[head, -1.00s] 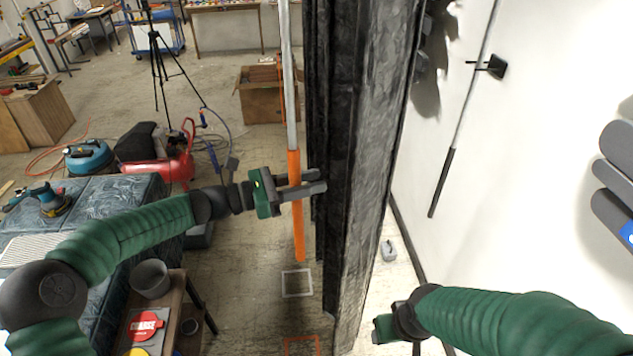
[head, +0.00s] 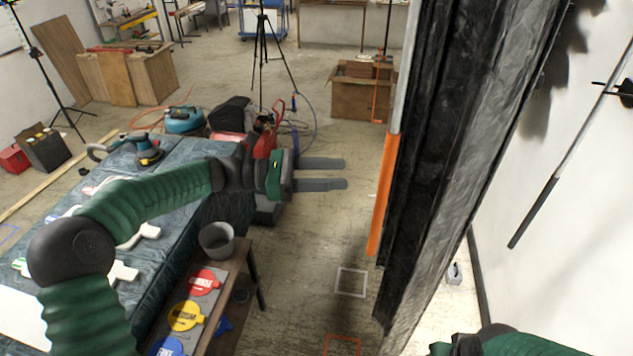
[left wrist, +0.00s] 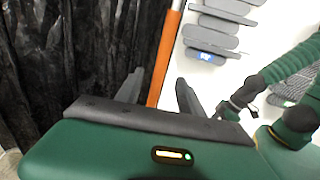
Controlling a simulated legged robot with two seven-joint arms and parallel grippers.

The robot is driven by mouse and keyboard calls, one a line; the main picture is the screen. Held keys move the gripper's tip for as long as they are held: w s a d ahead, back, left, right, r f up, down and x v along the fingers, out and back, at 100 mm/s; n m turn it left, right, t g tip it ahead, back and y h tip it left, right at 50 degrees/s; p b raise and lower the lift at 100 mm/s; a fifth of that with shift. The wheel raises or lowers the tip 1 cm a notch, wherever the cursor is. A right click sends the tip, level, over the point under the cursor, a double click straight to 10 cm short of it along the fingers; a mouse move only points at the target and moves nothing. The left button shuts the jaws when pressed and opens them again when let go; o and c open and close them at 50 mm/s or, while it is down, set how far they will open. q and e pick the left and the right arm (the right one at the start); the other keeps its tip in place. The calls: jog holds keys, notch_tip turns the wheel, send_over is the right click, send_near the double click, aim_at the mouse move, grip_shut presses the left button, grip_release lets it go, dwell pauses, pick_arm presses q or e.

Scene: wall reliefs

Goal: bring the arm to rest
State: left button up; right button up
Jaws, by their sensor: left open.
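My left gripper (head: 345,174) is open and empty in the head view, its two grey fingers pointing right over the floor. It is left of a pole with an orange lower part (head: 384,195), with a clear gap between. The pole stands upright, slightly tilted, beside a dark panel (head: 455,150). In the left wrist view the open fingers (left wrist: 158,90) show the orange pole (left wrist: 167,65) beyond them. My right arm (head: 510,342) is at the bottom right of the head view, its gripper mostly cut off. It also shows in the left wrist view, its jaws unclear.
A cloth-covered table (head: 150,190) lies under my left arm. A small bench (head: 215,300) with a grey bucket (head: 217,240) and coloured discs stands in front. A red compressor (head: 240,125) is behind the gripper. A white wall (head: 570,170) is at right. Floor between gripper and panel is free.

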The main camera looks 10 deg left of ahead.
pick_arm(q)
jog(key=a, duration=0.5)
jog(key=s+d+f+m+g+y+b, duration=0.1)
jog(key=s+d+f+m+y+b, duration=0.2)
jog(key=f, duration=0.5)
jog(key=s+f+m+g+y+b, duration=0.1)
jog(key=s+f+m+y, duration=0.2)
jog(key=f, duration=0.6)
jog(key=s+d+f+m+g+y+b, duration=0.1)
jog(key=s+d+f+y+b, duration=0.15)
jog(key=s+f, duration=0.4)
jog(key=s+a+f+m+t+y+b, duration=0.2)
jog(key=s+a+f+m+y+b, duration=0.2)
jog(key=s+a+f+m+y, duration=0.5)
jog(key=s+a+f+m, duration=0.2)
jog(key=a+f+m, duration=0.1)
jog(key=f+m, duration=0.1)
jog(key=shift+s+f, duration=0.15)
jog(key=shift+s, duration=0.05)
pick_arm(e)
jog(key=s+x, duration=0.2)
jog(key=x, duration=0.9)
jog(key=shift+s+d+f, duration=0.15)
jog(key=shift+s+f, duration=0.1)
jog(key=shift+f, duration=0.1)
